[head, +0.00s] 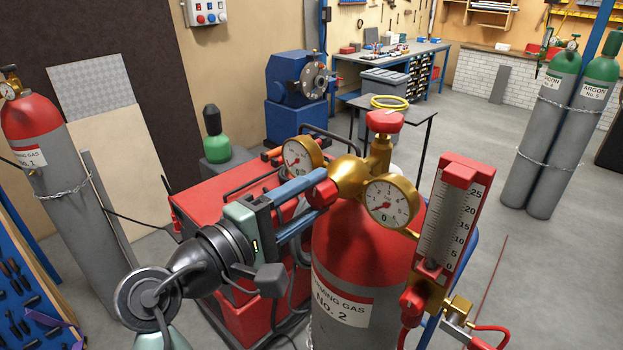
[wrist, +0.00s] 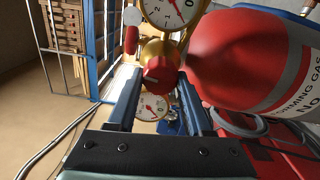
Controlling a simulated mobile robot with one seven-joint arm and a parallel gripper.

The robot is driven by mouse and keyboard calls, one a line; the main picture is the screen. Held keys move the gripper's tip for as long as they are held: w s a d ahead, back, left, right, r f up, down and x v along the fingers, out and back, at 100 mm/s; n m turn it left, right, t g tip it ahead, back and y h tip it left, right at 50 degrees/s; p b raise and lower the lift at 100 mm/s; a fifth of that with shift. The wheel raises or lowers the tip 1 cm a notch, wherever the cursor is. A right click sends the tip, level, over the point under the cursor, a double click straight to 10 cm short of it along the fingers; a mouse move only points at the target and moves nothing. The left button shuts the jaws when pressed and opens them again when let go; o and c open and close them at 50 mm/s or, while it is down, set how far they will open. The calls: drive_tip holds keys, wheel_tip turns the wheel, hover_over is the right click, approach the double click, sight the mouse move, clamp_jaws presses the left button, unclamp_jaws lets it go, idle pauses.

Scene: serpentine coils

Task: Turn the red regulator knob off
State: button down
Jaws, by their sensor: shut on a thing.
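The red regulator knob (head: 323,193) sits on the front of the brass regulator (head: 350,172), between two round gauges. In the wrist view the knob (wrist: 160,74) shows between the fingertips, with a light mark on its face. My gripper (head: 316,188) is shut on this knob, its blue fingers reaching in from the left; the wrist view shows a finger on each side (wrist: 159,82). The left gauge (head: 302,156) and right gauge (head: 389,201) face forward. The finger contact is partly hidden in the head view.
A red-topped cylinder No. 2 (head: 350,265) stands below the regulator, with a red valve handwheel (head: 385,121) above. A red flowmeter (head: 455,215) stands close on the right. A red cabinet (head: 215,200) is behind my arm. Open floor lies to the right.

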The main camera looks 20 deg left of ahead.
drive_tip(key=shift+n+p, duration=0.6)
drive_tip(key=shift+n, duration=0.3)
drive_tip(key=shift+c, duration=1.6)
unclamp_jaws()
drive_tip(key=b+v, duration=0.5)
drive_tip(key=v, duration=0.8)
drive_tip(key=shift+b, duration=0.35)
